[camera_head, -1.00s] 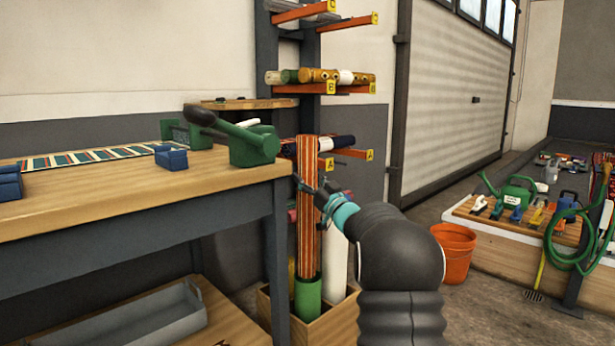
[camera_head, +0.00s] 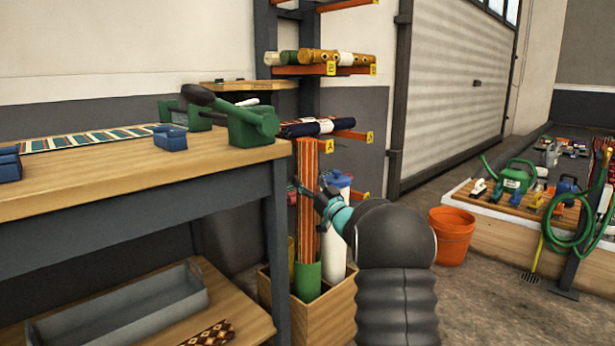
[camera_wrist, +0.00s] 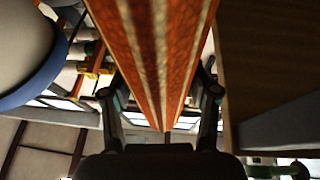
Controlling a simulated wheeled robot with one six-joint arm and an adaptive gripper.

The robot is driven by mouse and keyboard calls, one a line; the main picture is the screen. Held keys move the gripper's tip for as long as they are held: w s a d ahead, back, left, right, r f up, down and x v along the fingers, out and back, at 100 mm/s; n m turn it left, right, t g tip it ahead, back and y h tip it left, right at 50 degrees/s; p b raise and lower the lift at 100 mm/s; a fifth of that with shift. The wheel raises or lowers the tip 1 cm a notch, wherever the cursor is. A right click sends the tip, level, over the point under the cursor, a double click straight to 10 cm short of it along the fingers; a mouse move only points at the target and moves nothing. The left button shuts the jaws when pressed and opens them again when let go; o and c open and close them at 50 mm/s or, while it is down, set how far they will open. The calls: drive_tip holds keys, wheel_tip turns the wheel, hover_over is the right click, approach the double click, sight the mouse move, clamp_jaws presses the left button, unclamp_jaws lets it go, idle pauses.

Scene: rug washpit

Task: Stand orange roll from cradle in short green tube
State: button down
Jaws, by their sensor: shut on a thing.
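The orange roll (camera_head: 307,225), striped with pale and dark bands, stands upright. Its lower end is inside the short green tube (camera_head: 307,283), which stands in a wooden box (camera_head: 283,310). My gripper (camera_head: 313,196) is shut on the roll at about mid-height in the head view. In the wrist view the roll (camera_wrist: 158,45) runs between my two fingers. The roll's bottom end is hidden by the tube, so I cannot tell how deep it sits. I cannot clearly identify the cradle.
A white roll with a blue top (camera_head: 338,183) stands close behind the gripper. A workbench (camera_head: 120,180) is to the left, with a green lever device (camera_head: 250,125) at its corner. Rack arms hold rolls behind. An orange bucket (camera_head: 452,234) stands right on open floor.

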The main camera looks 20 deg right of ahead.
sight(313, 212)
drive_tip(key=shift+f, duration=3.75)
drive_tip(key=shift+c, duration=1.4)
unclamp_jaws()
drive_tip(key=shift+o, duration=0.3)
drive_tip(key=shift+f, duration=0.15)
drive_tip(key=shift+s, duration=0.1)
drive_tip(key=v, duration=1.1)
drive_tip(key=shift+s, duration=0.35)
drive_tip(key=shift+d+f, duration=0.15)
